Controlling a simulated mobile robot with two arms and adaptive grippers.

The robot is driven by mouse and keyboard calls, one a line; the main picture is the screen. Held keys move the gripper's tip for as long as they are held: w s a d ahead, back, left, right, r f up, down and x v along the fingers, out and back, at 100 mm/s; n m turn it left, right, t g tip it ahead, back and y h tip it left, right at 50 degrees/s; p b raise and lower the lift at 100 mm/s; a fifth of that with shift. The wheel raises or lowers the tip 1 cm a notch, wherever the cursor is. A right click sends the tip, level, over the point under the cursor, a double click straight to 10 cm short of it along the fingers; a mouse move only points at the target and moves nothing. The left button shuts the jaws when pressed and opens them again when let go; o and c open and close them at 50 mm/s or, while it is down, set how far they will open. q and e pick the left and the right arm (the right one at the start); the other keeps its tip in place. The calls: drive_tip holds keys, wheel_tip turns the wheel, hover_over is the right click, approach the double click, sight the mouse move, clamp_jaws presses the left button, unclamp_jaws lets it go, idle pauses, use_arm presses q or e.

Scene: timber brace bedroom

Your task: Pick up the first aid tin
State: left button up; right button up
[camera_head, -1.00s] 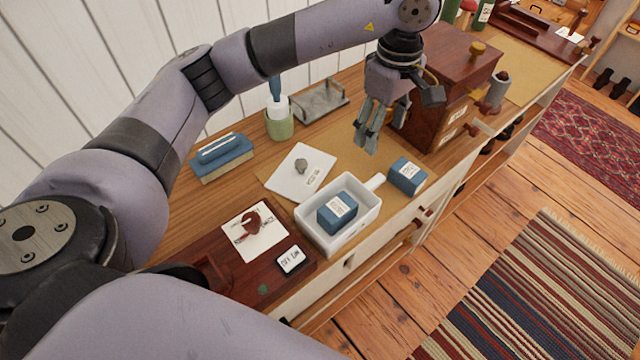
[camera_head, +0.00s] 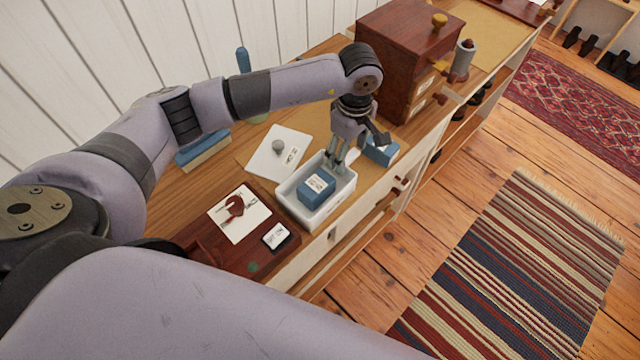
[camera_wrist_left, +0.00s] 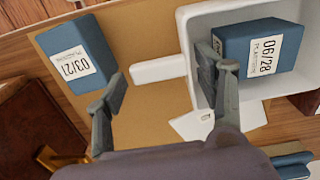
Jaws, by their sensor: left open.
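Two blue tins with white date labels are in view. One tin (camera_head: 314,190) sits inside a white tray (camera_head: 287,193); in the left wrist view this tin (camera_wrist_left: 285,42) reads 06/28 with "plasters" under it. My left gripper (camera_head: 336,166) is open and empty at the tray's far end. In the left wrist view its fingers (camera_wrist_left: 163,92) straddle the tray's handle, one finger beside each tin. My right gripper is not in view.
A card with a red item (camera_head: 235,206) and a small white-topped box (camera_head: 276,236) are at the near end. A dark wooden cabinet (camera_head: 400,50) stands at the far end. The counter's front edge is close.

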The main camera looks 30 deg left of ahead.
sight(349, 156)
use_arm(q)
drive_tip(key=shift+f, duration=1.65)
drive_tip(key=shift+c, duration=0.2)
drive_tip(key=shift+w+r, duration=0.1)
drive_tip(key=c, duration=1.3)
drive_tip(key=shift+o, duration=0.2)
